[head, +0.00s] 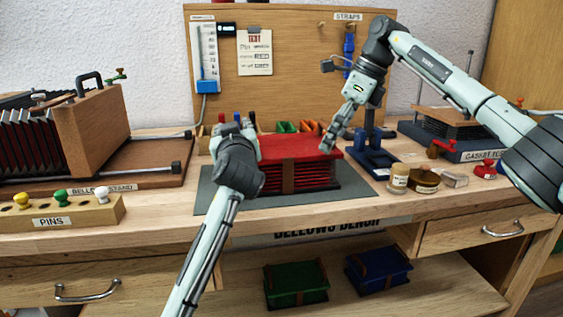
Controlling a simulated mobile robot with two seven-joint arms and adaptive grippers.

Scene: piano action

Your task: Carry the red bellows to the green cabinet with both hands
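The red bellows (300,149) lies flat on a dark grey mat (352,187) in the middle of the bench, with a brown strap around its pleated front. My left gripper (236,131) is at its left end, seen from behind; its wrist covers that end, and I cannot tell whether the fingers touch it. My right gripper (330,142) points down at the right end, its fingertips close to the red top; contact is unclear. How far either gripper is open is not clear.
A blue stand (372,157), glass jar (398,178) and brown tin (424,181) stand right of the bellows. A large bellows stand (95,135) and pins block (65,212) are at left. Green (296,284) and blue (378,270) boxes sit on the lower shelf. A pegboard (300,70) rises behind.

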